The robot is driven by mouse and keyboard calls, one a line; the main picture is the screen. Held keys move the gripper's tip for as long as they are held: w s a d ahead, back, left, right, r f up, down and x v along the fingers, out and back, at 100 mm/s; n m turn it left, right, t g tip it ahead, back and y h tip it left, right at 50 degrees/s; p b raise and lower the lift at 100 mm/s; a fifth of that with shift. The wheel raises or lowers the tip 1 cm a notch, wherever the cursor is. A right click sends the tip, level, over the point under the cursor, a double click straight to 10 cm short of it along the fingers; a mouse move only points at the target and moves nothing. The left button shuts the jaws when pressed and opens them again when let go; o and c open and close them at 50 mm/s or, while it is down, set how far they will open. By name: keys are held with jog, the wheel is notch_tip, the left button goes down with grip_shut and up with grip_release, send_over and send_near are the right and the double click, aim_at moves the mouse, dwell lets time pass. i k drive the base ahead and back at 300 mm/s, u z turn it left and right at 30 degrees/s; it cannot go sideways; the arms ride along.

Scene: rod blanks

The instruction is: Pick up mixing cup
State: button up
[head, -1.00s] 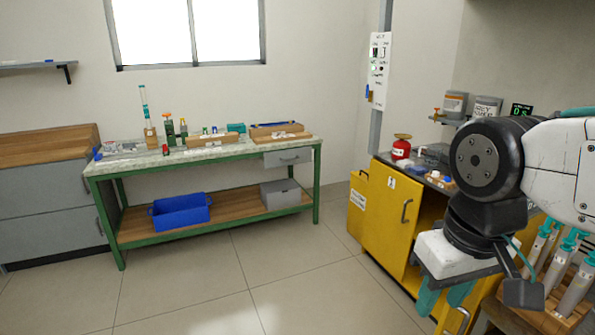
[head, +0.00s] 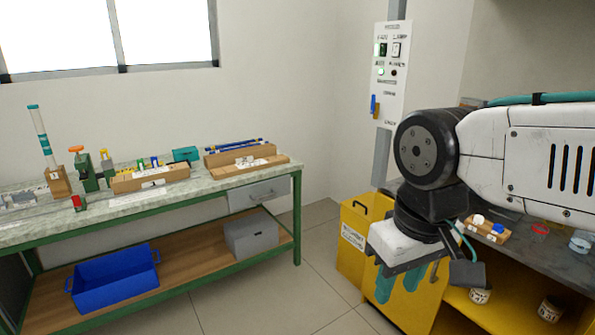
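My gripper (head: 399,283) hangs in front of the yellow cabinet in the head view, fingers pointing down. Its two teal fingers stand apart with nothing seen between them. A clear cup-like container (head: 580,242) stands on the dark top of the yellow cabinet at the right edge, and a small red-rimmed clear one (head: 540,231) stands to its left. I cannot tell for sure which of them is the mixing cup. Both are to the right of my gripper and apart from it. My arm hides part of the cabinet top.
The yellow cabinet (head: 356,238) is open, with labelled jars (head: 480,295) on its inner shelf. A small wooden holder (head: 487,230) stands on its top. A green-framed bench (head: 297,215) with tools, a blue bin (head: 115,281) and a grey box (head: 251,236) is at left. Floor between is clear.

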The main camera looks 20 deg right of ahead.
aim_at(538, 232)
jog(key=i, duration=2.35)
jog(key=z, duration=3.8)
jog(key=i, duration=0.5)
jog(key=u, duration=0.05)
